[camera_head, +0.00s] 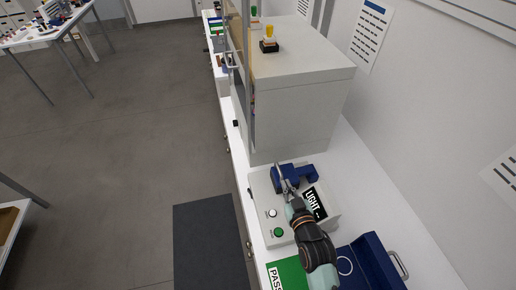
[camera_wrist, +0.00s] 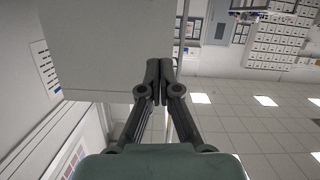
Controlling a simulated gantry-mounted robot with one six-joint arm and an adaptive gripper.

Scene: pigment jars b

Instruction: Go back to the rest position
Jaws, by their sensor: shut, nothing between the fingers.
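My gripper (camera_wrist: 160,70) is shut and empty in the wrist view, its two dark fingers together at the picture's middle. In the head view my gripper (camera_head: 287,190) is above the white box with buttons (camera_head: 262,222), close to a blue device (camera_head: 313,173) at the back of that box. I cannot tell whether it touches the device. My arm comes up from the bottom of the head view and hides part of the box. A black sign reading "LIGHT" (camera_head: 315,203) is beside the gripper.
A large grey cabinet (camera_head: 290,110) stands on the white counter behind the gripper, with a small yellow-topped item (camera_head: 269,46) on it. A green "PASS" panel (camera_head: 288,273) and a blue bin (camera_head: 372,262) are in front. Open floor (camera_head: 140,130) with a dark mat (camera_head: 207,245) is at left.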

